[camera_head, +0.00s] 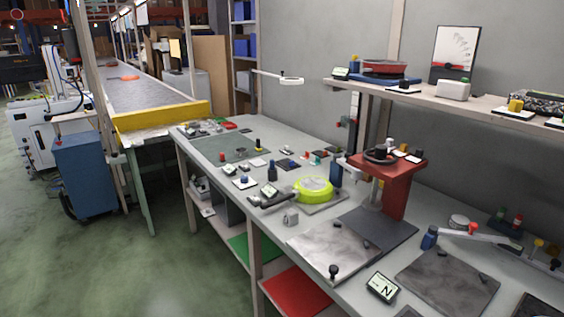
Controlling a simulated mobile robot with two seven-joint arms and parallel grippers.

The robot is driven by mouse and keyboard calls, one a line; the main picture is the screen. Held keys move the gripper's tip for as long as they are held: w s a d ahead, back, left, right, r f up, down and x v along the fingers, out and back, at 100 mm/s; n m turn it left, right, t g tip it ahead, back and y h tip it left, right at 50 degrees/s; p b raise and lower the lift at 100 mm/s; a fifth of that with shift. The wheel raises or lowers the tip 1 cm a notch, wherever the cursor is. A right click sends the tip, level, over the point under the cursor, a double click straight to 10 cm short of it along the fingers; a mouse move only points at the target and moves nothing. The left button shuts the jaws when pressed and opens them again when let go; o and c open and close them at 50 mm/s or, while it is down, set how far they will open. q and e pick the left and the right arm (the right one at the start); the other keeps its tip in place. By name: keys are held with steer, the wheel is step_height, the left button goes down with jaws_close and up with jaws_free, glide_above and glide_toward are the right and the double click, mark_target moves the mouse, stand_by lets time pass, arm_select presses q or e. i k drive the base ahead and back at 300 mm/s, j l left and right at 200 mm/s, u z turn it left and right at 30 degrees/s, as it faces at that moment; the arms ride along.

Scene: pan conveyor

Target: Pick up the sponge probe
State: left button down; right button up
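I cannot tell for sure which item is the sponge probe; many small tools lie on the long grey workbench (225,210). A small black and yellow upright piece (258,145) stands toward the far end. A dark blue bottle-like piece (272,170) stands left of a lime-green round pan (313,188). A blue cylinder (429,238) stands near the right end, with a grey bar ending in a red tip (472,229) beside it. A small grey block (291,217) sits in front of the pan. Neither of my grippers shows in this view.
A red press stand (400,180) rises behind two grey plates (334,245) (447,285). A display reading N (382,287) lies at the front edge. A wall shelf (440,100) overhangs the bench. A conveyor (130,85) and blue cabinet (84,175) stand left; floor (170,270) is clear.

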mark_target(258, 149)
steer(key=i+j, duration=0.45)
steer(key=i+j+u, duration=0.15)
steer(key=i+j, duration=0.65)
steer(key=i, duration=0.3)
